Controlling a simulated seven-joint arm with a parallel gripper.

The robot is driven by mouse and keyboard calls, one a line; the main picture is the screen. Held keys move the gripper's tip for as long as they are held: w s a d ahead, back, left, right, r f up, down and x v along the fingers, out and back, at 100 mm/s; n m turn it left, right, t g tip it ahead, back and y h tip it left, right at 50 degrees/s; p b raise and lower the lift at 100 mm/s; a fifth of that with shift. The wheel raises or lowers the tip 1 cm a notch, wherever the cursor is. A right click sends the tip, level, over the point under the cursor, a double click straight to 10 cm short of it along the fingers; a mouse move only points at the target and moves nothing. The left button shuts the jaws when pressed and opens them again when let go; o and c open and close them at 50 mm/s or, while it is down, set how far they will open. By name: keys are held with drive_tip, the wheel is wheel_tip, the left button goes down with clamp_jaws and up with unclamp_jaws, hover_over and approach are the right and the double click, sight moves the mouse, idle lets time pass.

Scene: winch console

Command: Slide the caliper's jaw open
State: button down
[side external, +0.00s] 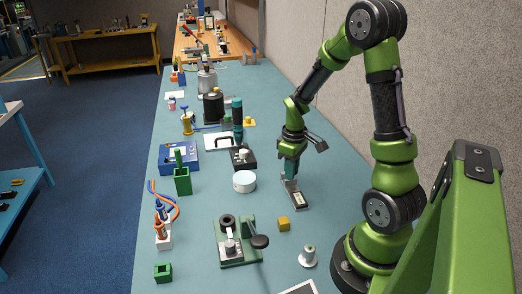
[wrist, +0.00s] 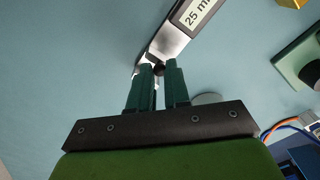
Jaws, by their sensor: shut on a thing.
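The caliper (side external: 298,197) lies on the blue bench below my gripper. In the wrist view its silver body (wrist: 175,38) carries a pale display reading "25 m…", with the rest cut off by the top edge. My gripper (side external: 289,178) points down at the caliper's far end. In the wrist view the two dark green fingers (wrist: 159,72) close around a small black knob (wrist: 158,69) at the caliper's near end. The fingers hide part of this end, so the jaw opening cannot be made out.
A yellow cube (side external: 283,224) and a silver knobbed piece (side external: 308,256) sit nearer the camera. A green clamp-like fixture (side external: 238,242) stands to the left. A white round container (side external: 244,181) is left of the caliper. The grey wall is close on the right.

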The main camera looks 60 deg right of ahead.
drive_tip(key=shift+s+a, duration=0.7)
drive_tip(key=c, duration=1.1)
unclamp_jaws()
drive_tip(key=shift+r, duration=0.1)
wheel_tip(320, 180, up, 17)
